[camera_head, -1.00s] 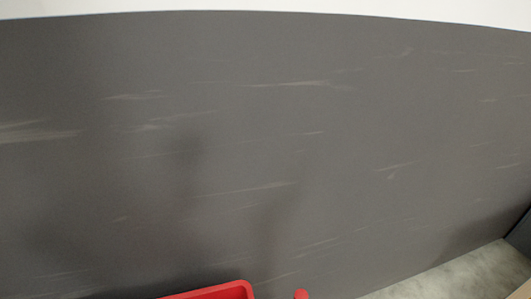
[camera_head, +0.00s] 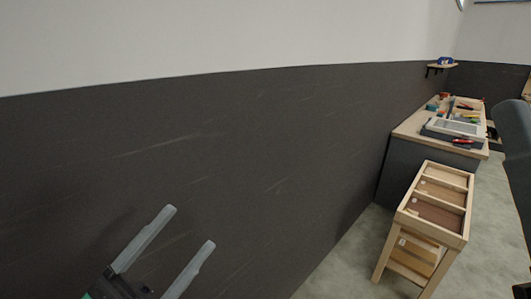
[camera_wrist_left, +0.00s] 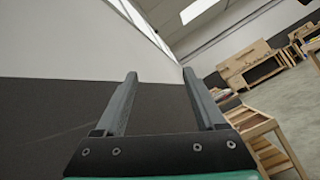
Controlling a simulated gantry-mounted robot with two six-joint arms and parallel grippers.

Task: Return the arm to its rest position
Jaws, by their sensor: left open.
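My left gripper (camera_head: 191,228) is at the lower left of the head view, in front of the dark wall panel. Its two grey fingers are spread apart with nothing between them. The left gripper also shows in the left wrist view (camera_wrist_left: 160,82), with its fingers apart and empty against the wall. My right gripper is not in these views.
A wooden stand with a compartmented top (camera_head: 437,201) stands on the grey floor at the right. Behind it a workbench (camera_head: 413,126) holds several tools. A small wall shelf (camera_head: 442,66) carries a blue item. Bare floor (camera_head: 345,255) lies left of the stand.

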